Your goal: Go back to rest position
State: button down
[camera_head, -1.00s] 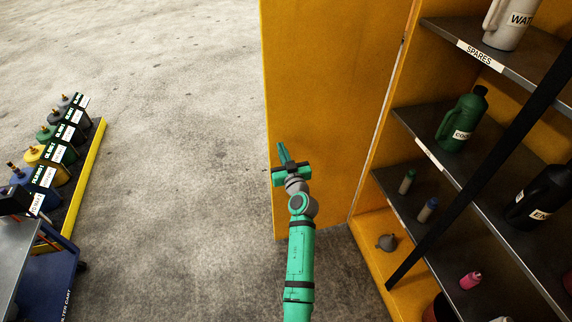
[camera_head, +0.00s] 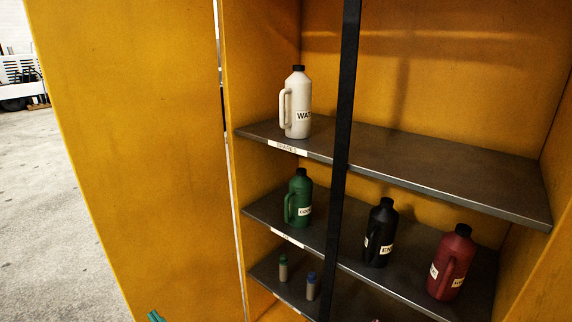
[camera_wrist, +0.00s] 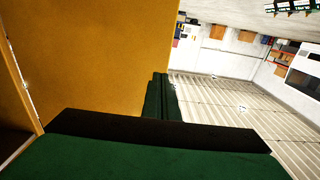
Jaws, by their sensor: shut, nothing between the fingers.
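My gripper (camera_wrist: 160,80) shows in the wrist view with its green fingers together and nothing between them. It points along the yellow cabinet door (camera_wrist: 90,50), apart from any bottle or shelf. In the head view only a small green tip of my gripper (camera_head: 156,315) shows at the bottom edge, in front of the open door (camera_head: 120,130). The rest of my arm is out of the head view.
The yellow cabinet has dark shelves (camera_head: 440,170). A white jug (camera_head: 296,105) stands on the top shelf; green (camera_head: 299,198), black (camera_head: 380,235) and red (camera_head: 452,265) jugs stand below. A black strap (camera_head: 341,150) crosses the front. Open floor (camera_head: 50,220) lies left.

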jog(key=s+d+f+m+t+h, duration=0.2)
jog(key=s+d+m+t+h, duration=0.15)
jog(key=s+d, duration=0.8)
jog(key=s+d+f+m+t+h, duration=0.35)
jog(key=s+d, duration=0.55)
jog(key=d, duration=0.5)
jog(key=s+d+r+m+g+h, duration=0.2)
jog(key=s+d+h, duration=0.6)
jog(key=s+d, duration=0.7)
jog(key=s+r+m, duration=0.1)
jog(key=s+m, duration=0.1)
jog(key=s, duration=0.1)
jog(key=shift+d, duration=0.4)
